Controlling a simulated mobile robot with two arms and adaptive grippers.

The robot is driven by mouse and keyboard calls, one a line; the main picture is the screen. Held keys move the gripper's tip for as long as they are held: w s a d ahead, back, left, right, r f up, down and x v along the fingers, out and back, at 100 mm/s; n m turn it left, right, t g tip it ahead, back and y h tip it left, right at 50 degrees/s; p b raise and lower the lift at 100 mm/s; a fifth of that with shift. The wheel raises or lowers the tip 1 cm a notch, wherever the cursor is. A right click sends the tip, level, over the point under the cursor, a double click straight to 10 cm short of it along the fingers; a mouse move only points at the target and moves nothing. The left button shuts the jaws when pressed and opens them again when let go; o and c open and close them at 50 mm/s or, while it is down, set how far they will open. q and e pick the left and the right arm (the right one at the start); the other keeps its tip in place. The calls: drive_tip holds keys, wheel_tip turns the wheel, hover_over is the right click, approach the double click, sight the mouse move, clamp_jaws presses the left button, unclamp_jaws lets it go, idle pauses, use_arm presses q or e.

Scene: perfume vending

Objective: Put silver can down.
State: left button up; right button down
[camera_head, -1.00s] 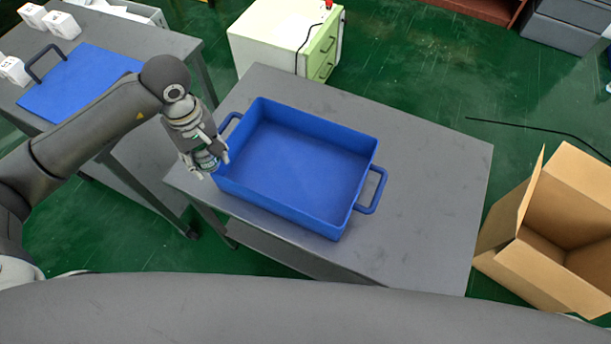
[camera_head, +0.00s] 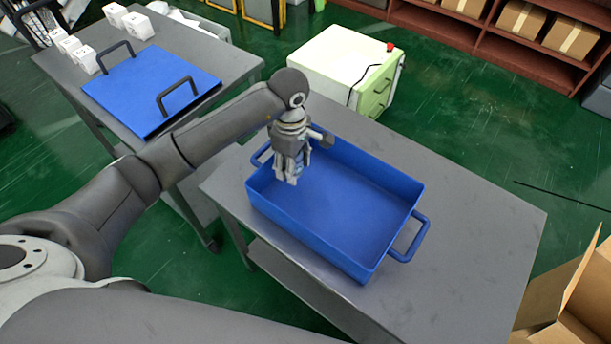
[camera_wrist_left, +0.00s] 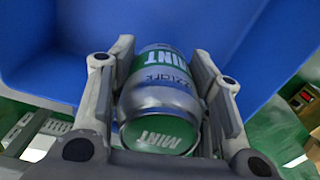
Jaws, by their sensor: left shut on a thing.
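My left gripper (camera_head: 291,178) points down above the left part of the blue tray (camera_head: 310,235). In the left wrist view, the fingers stand on both sides of a silver can (camera_wrist_left: 160,98) with green bands and "MINT" lettering, and are shut on it. The can's green end faces the wrist camera, and the blue inside of the tray (camera_wrist_left: 260,45) lies beyond it. In the head view the can is hard to make out within the gripper. I cannot tell whether the can touches the tray floor. My right gripper is not in view.
The tray stands on a grey table (camera_head: 470,235) and looks empty apart from my gripper. A blue lid or board with black handles (camera_head: 150,85) and several white boxes (camera_head: 137,25) are on another table. A white cabinet (camera_head: 340,65) stands behind; a cardboard box (camera_head: 570,305) is lower right.

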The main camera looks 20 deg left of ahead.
sight(302, 170)
use_arm(q)
drive_tip(key=shift+w+d+f, duration=0.15)
drive_tip(key=shift+d+f, duration=0.35)
drive_tip(key=shift+f, duration=0.1)
drive_tip(key=shift+w+d+f, duration=0.15)
drive_tip(key=shift+d+f, duration=0.35)
drive_tip(key=shift+f, duration=0.1)
drive_tip(key=f, duration=0.1)
drive_tip(key=f+p, duration=0.1)
drive_tip(key=f, duration=0.1)
drive_tip(key=shift+d, duration=0.35)
drive_tip(key=shift+w+f, duration=0.1)
drive_tip(key=shift+f, duration=0.3)
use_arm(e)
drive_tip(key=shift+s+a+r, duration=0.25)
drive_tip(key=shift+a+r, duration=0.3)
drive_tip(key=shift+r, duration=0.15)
use_arm(q)
drive_tip(key=shift+f, duration=0.15)
drive_tip(key=o, duration=1.1)
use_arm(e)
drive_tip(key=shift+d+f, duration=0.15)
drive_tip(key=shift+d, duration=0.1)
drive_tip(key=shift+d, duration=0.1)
